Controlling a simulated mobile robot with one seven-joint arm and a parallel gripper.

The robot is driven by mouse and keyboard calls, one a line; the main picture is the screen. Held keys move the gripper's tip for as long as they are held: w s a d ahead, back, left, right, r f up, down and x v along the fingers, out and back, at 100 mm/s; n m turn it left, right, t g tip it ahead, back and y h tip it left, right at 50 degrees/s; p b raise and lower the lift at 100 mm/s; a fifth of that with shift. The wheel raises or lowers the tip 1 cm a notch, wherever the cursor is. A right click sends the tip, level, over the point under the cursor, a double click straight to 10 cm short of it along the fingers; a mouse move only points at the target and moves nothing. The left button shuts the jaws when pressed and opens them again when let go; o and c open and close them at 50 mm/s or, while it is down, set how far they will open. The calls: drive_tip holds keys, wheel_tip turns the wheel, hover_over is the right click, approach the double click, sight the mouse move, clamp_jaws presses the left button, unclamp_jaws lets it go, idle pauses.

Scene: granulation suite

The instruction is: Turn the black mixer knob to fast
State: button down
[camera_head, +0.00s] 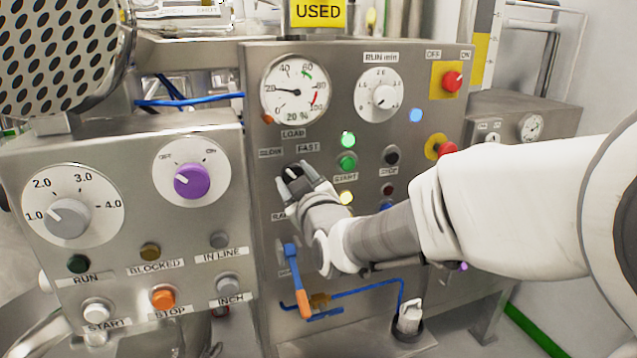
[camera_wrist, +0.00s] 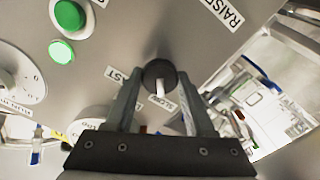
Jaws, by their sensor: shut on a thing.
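The black mixer knob (camera_head: 291,172) sits on the middle steel panel, just below the SLOW and FAST labels. My gripper (camera_head: 294,176) reaches it from the lower right, with a finger on either side, and partly hides it. In the wrist view the knob (camera_wrist: 157,71) shows between the two fingertips of my gripper (camera_wrist: 160,80), which are shut on it. Its white pointer (camera_wrist: 160,89) points down in that view, towards the SLOW label (camera_wrist: 155,101). The FAST label (camera_head: 308,147) is up and right of the knob in the head view.
A blue valve handle with an orange end (camera_head: 298,283) is below. A purple knob (camera_head: 192,181) is on the left panel.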

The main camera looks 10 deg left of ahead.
drive_tip(key=m+b, duration=0.2)
drive_tip(key=b, duration=0.1)
drive_tip(key=m+b, duration=0.1)
drive_tip(key=m, duration=0.1)
drive_tip(key=shift+f, duration=0.25)
drive_tip(key=m+b, duration=0.4)
drive_tip(key=shift+m, duration=0.4)
drive_tip(key=m+b, duration=0.3)
drive_tip(key=m, duration=0.1)
drive_tip(key=shift+r+m+b, duration=0.2)
drive_tip(key=shift+m+b, duration=0.65)
drive_tip(key=shift+m, duration=1.25)
drive_tip(key=shift+c, duration=1.3)
unclamp_jaws()
